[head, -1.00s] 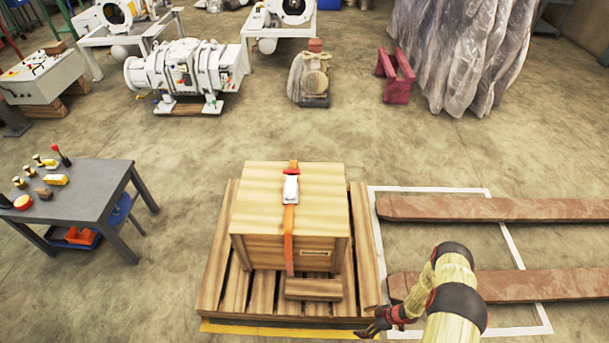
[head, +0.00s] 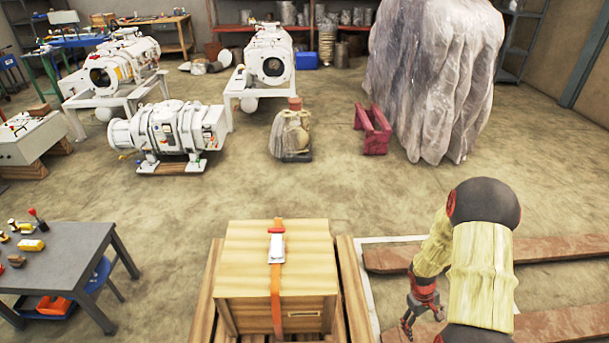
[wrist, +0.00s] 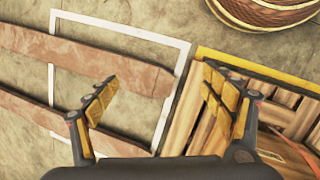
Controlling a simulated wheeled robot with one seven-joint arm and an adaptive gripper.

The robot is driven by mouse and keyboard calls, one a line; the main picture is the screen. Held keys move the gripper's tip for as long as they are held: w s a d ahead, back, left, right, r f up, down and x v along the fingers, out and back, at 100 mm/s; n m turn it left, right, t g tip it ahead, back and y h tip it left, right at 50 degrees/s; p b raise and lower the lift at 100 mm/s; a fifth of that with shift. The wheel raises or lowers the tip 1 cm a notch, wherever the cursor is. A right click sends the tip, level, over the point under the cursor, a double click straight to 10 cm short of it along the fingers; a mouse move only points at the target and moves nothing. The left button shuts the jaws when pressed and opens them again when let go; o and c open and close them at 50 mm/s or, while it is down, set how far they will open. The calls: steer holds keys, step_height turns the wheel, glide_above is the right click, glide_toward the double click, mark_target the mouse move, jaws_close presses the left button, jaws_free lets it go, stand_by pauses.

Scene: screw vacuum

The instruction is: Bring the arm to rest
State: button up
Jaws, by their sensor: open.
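My arm (head: 481,270) rises at the lower right of the head view, with its upper links in a pale yellow cover and dark joints. My gripper (head: 407,325) hangs down to the right of the pallet and points toward the floor. In the wrist view my gripper (wrist: 165,105) is open and empty, its two yellow-padded fingers wide apart. Below it are the floor, a white painted outline (wrist: 176,85) and the edge of a wooden pallet (wrist: 185,115). Nothing touches the fingers in view.
A wooden crate (head: 248,262) with an orange strap stands on the pallet left of my arm. Brown forks or beams (head: 540,249) lie on the right. A grey table (head: 75,250) with small items stands at left. White pumps (head: 170,132) stand farther back.

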steer(key=s+a+r+m+t+y+p, duration=0.1)
steer(key=s+a+r, duration=0.4)
steer(key=r, duration=1.1)
steer(key=s+a+r+m+t+p, duration=0.1)
steer(key=s+a+r+t, duration=0.3)
steer(key=a+r, duration=0.7)
steer(key=s+a+r+m+t+y+p, duration=0.1)
steer(key=s+a+r, duration=0.7)
steer(key=r, duration=1.5)
steer(key=shift+s+a+r+t+y, duration=0.15)
steer(key=shift+a+r+t+y, duration=0.15)
steer(key=shift+t, duration=0.4)
